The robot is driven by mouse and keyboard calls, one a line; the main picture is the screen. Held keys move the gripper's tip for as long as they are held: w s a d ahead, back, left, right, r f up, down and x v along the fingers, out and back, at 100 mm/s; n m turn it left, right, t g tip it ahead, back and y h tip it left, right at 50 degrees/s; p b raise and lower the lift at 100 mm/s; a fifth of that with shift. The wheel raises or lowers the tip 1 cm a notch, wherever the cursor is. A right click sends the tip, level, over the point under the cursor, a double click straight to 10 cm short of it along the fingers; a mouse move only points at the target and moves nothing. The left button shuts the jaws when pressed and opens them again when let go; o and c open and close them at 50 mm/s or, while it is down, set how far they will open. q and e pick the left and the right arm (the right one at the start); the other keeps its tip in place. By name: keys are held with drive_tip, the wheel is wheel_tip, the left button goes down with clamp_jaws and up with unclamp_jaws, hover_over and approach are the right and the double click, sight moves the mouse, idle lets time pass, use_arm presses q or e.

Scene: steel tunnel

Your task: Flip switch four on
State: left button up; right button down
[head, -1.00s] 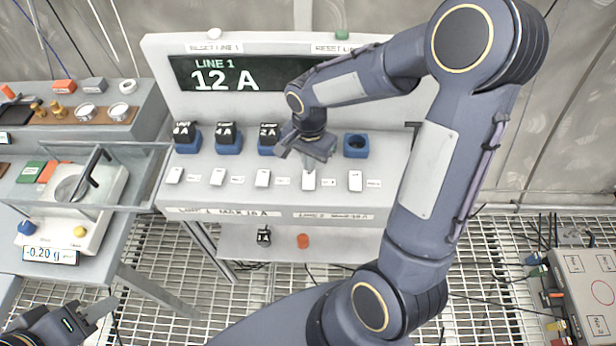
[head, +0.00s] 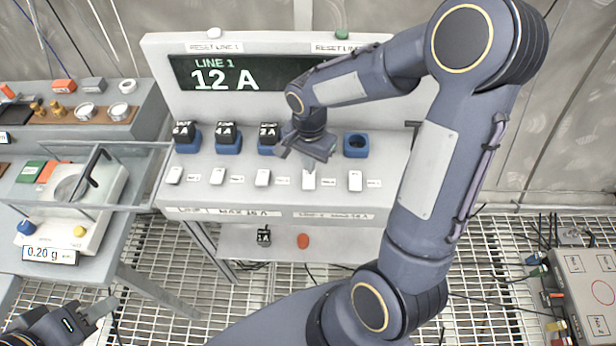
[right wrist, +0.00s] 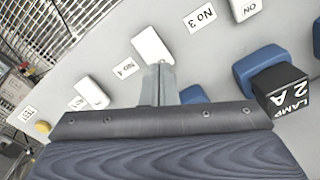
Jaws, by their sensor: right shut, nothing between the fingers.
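Switch four (head: 309,181) is a white rocker on the sloping grey panel, fourth from the left. In the right wrist view it (right wrist: 151,44) sits beside its "No 4" label (right wrist: 125,67). My right gripper (head: 309,168) is shut and empty, with its fingertips at the rear end of this switch. The right wrist view shows the fingertips (right wrist: 160,72) against or just short of that end; contact cannot be told. No on mark is readable on switch four. My left gripper (head: 98,309) is at the lower left, far from the panel; its opening is unclear.
Switch three (head: 263,178) and switch five (head: 355,181) flank it closely. Black blocks sit in blue sockets behind; the rightmost socket (head: 356,145) is empty. The display (head: 220,75) reads LINE 1, 12 A; my right arm hides its right part. A scale (head: 70,200) stands left.

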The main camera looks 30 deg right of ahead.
drive_tip(key=shift+f+b, duration=0.75)
drive_tip(key=shift+f, duration=0.15)
drive_tip(key=shift+r, duration=0.15)
drive_tip(key=shift+r+p, duration=2.55)
drive_tip(key=shift+r, duration=0.9)
drive_tip(key=s+a+r+n+t+y, duration=0.2)
drive_tip(key=s+r+n, duration=0.3)
drive_tip(key=s, duration=0.3)
drive_tip(key=s+a+r+n+t+y, duration=0.1)
drive_tip(key=s+a+r+n+t, duration=0.1)
drive_tip(key=s+r+n, duration=0.3)
drive_tip(key=s+t, duration=0.1)
drive_tip(key=s, duration=0.3)
drive_tip(key=shift+r+n+t+y, duration=0.15)
drive_tip(key=shift+n+t+y, duration=0.15)
drive_tip(key=shift+n+y, duration=0.1)
